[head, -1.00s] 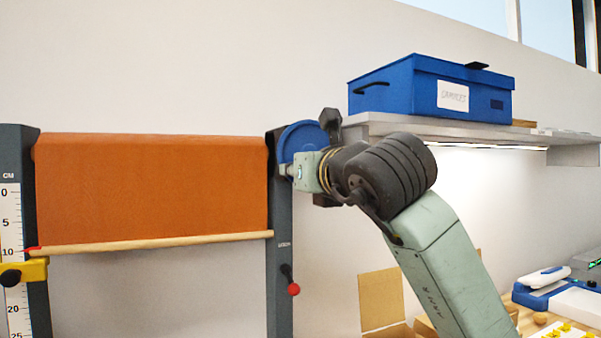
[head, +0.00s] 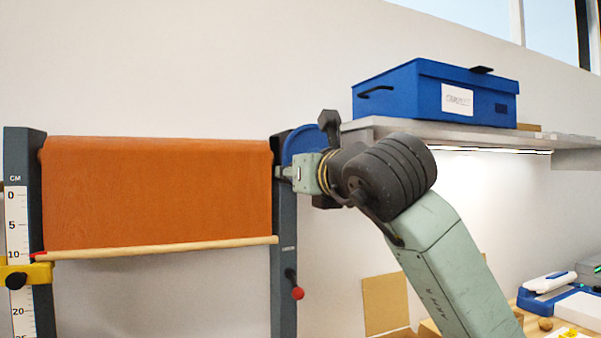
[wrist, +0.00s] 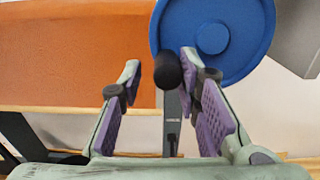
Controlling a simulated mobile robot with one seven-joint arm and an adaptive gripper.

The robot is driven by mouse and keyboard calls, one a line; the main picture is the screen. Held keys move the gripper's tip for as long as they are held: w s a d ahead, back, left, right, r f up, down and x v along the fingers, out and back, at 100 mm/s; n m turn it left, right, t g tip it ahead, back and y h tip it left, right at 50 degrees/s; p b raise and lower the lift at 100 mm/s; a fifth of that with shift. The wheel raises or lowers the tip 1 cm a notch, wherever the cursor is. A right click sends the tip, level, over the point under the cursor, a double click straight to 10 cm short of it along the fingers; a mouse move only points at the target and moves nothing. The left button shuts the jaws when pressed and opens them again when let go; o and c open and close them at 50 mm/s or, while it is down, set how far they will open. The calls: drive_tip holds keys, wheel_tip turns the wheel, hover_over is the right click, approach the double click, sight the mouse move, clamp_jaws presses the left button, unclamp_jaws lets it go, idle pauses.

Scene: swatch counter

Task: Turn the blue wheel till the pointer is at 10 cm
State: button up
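The blue wheel (wrist: 250,35) is at the top of the wrist view, with a black knob (wrist: 168,72) on its rim. In the head view the wheel (head: 299,139) is partly hidden behind my gripper (head: 287,172). In the wrist view my gripper (wrist: 161,62) is open, its fingers on either side of the knob. The right finger is close to the knob; a gap shows on the left. Orange cloth (head: 155,195) hangs down to a wooden bar (head: 160,247). The red pointer (head: 38,256) at the bar's left end is about level with 10 on the scale (head: 15,225).
A yellow clamp (head: 38,272) sits on the left post just below the pointer. A red-knobbed lever (head: 297,293) is on the right post. A blue box (head: 435,90) stands on a shelf (head: 400,126) above and right of my arm.

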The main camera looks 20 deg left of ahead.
drive_tip(key=o, duration=0.4)
drive_tip(key=shift+w+d, duration=0.1)
drive_tip(key=shift+d, duration=0.15)
drive_tip(key=b+v, duration=0.2)
drive_tip(key=v, duration=0.6)
drive_tip(key=shift+r, duration=0.1)
idle(0.4)
